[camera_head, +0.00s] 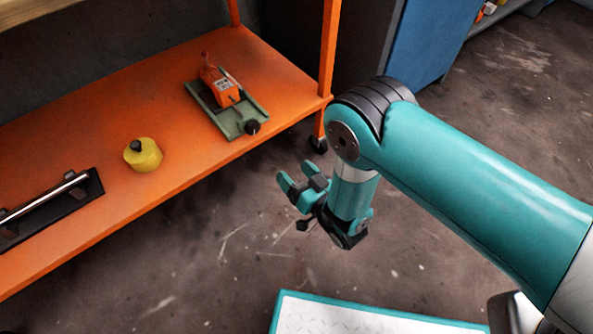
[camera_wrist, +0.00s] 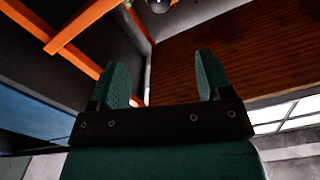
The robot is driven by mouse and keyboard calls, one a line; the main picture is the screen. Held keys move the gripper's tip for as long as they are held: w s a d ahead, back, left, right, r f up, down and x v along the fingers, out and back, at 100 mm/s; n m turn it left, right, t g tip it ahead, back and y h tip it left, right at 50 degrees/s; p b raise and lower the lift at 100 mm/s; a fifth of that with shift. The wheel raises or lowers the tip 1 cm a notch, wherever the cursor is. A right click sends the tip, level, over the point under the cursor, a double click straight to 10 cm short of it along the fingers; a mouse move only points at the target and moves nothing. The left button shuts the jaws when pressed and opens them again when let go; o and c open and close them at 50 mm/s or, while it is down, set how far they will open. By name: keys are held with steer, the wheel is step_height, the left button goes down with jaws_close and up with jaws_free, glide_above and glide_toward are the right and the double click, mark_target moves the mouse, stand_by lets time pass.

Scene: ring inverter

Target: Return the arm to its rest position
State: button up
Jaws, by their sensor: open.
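My gripper (camera_head: 298,185) is at the end of my teal arm, over the floor in front of the orange bench, in the head view. Its fingers point to the left, towards the bench, and stand clear of it. In the wrist view the two teal fingers (camera_wrist: 166,82) are spread apart with nothing between them. The gripper is open and empty. My arm reaches in from the right and bends down at the elbow.
The orange bench (camera_head: 195,155) holds an orange device on a green base (camera_head: 235,117), a yellow cylinder (camera_head: 143,155) with a dark knob, and a metal rod in a black holder (camera_head: 50,208). An orange post (camera_head: 328,50) and a blue cabinet (camera_head: 428,40) stand behind. The floor is clear.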

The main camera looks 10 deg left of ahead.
stand_by(0.4)
steer(key=w+r+m+g+h, duration=0.15)
steer(key=w+r+h, duration=0.25)
steer(key=w+r, duration=0.65)
steer(key=s+d+r+g+h, duration=0.1)
steer(key=d+r, duration=0.2)
steer(key=r, duration=0.3)
steer(key=s+d+r+g+h, duration=0.1)
steer(key=d+r+g, duration=0.15)
steer(key=r, duration=0.35)
steer(key=s+d+r+n+g+h, duration=0.1)
steer(key=s+d+r+g, duration=0.1)
steer(key=s+d+r, duration=0.5)
steer(key=s+d+r+n+g+h+p, duration=0.1)
steer(key=s+d+r+g, duration=0.3)
steer(key=s, duration=0.5)
steer(key=s+d+r+g+h, duration=0.1)
steer(key=s+d+r, duration=0.4)
steer(key=s+d, duration=0.3)
step_height(320, 180, up, 38)
steer(key=a+p, duration=0.1)
steer(key=p, duration=3.7)
steer(key=shift+a+p, duration=0.2)
steer(key=shift+p, duration=0.1)
steer(key=shift+f, duration=0.1)
